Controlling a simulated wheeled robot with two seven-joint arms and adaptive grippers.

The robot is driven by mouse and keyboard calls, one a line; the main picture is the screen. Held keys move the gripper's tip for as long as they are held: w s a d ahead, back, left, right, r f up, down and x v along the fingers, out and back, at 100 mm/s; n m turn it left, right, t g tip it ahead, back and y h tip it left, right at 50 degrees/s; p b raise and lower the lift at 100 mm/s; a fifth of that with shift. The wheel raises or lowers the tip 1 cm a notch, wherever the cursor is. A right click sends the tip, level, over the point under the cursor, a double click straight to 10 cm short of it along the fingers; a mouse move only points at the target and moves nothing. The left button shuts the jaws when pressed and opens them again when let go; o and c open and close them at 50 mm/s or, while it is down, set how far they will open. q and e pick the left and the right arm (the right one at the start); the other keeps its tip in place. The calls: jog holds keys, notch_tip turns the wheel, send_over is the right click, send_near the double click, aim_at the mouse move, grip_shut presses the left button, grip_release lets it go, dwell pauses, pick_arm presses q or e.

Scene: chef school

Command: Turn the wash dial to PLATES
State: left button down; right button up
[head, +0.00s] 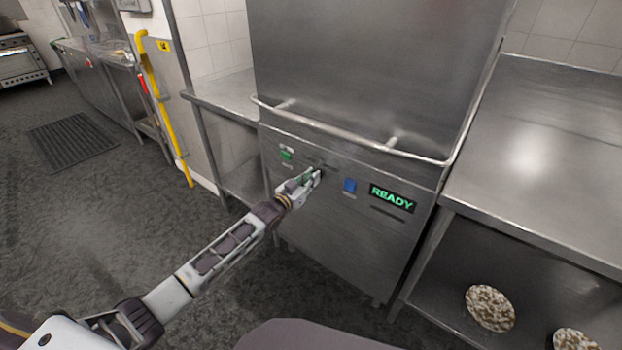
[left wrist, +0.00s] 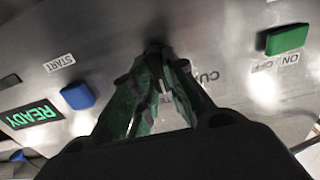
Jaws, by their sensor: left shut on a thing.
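The wash machine's front panel (head: 345,225) is steel, with a small dark wash dial (head: 320,168) between the green switch and the blue button. My left gripper (head: 313,175) is at the dial, its fingers shut on it. In the left wrist view, which looks upside down, the green-padded fingers (left wrist: 157,72) close around the dark dial (left wrist: 155,46). The fingers hide most of the dial, so its pointer cannot be read. A label starting "CU" (left wrist: 208,77) shows partly beside the fingers; no PLATES label is readable. My right gripper is out of view.
A green ON/OFF switch (left wrist: 287,39) and a blue START button (left wrist: 77,96) flank the dial. The display (head: 392,198) reads READY. A bar handle (head: 345,132) crosses above the panel. Steel counters stand at the left (head: 222,97) and right (head: 550,150).

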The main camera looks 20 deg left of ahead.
pick_arm(q)
jog(key=c, duration=1.4)
grip_release()
jog(key=shift+c, duration=0.2)
jog(key=shift+s+a, duration=0.1)
jog(key=shift+s, duration=0.05)
jog(key=v, duration=1.1)
jog(key=shift+s, duration=0.35)
